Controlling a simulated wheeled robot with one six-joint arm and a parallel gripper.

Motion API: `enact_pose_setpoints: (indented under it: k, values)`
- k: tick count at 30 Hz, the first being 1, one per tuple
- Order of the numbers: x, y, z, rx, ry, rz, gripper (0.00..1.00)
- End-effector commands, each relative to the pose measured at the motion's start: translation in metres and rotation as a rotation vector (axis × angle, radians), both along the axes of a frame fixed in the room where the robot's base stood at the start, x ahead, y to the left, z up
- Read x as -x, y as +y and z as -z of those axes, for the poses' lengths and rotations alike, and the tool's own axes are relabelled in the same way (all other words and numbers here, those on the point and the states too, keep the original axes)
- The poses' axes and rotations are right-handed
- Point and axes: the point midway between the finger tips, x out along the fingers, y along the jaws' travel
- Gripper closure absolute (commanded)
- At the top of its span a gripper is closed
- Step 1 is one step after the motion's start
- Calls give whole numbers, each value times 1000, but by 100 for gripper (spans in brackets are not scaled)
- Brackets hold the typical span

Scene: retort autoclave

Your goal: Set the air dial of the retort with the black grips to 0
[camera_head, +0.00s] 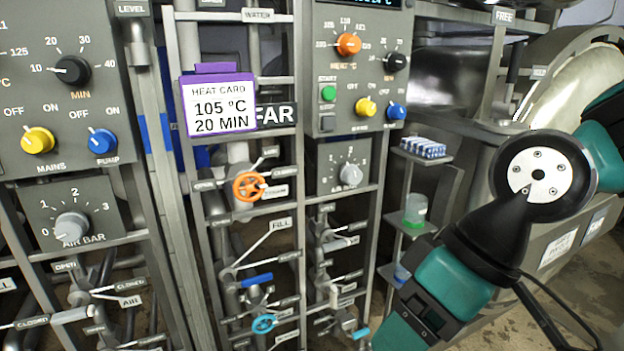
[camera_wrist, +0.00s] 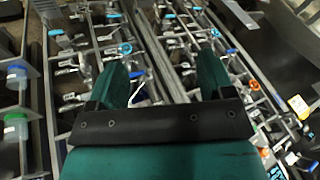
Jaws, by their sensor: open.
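A grey air dial (camera_head: 72,226) marked AIR BAR, with a scale from 0 to 3, sits low on the left control panel. Its exact pointer direction is hard to tell. A second grey dial (camera_head: 350,175) with a smaller scale sits on the panel farther back; its mark points roughly upward. I cannot make out which retort has black grips. My gripper (camera_wrist: 163,72) shows in the wrist view with two teal fingers apart and nothing between them. It is above racks of pipes and valves, away from both dials in the head view.
A purple-edged heat card (camera_head: 219,106) reads 105 °C, 20 MIN. An orange handwheel (camera_head: 249,187) and a blue handwheel (camera_head: 264,323) stick out from the pipework. A shelf (camera_head: 417,155) with small items stands beside my arm. An open round vessel (camera_head: 585,90) is at right.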

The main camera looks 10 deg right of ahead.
Motion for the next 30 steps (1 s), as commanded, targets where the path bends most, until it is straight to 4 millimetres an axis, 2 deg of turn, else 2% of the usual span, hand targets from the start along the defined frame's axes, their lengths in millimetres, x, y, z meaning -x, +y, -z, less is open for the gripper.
enact_pose_setpoints:
  k: [5, 8, 9, 11, 12, 15, 18, 21, 25, 30]
  values:
    - [-85, 37, 8, -338, -155, 61, 25]
    - [-149, 39, 5, -562, -300, 194, 25]
    - [-174, 32, 4, -637, -362, 268, 25]
    - [-210, 14, 5, -732, -454, 395, 25]
    - [-231, -1, 6, -779, -511, 483, 25]
    - [-270, -46, 15, -849, -630, 701, 25]
    - [-292, -85, 26, -871, -710, 872, 25]
    - [-302, -109, 34, -874, -754, 974, 25]
    - [-311, -117, 34, -874, -771, 1013, 25]
    - [-332, -108, 29, -874, -770, 1010, 25]
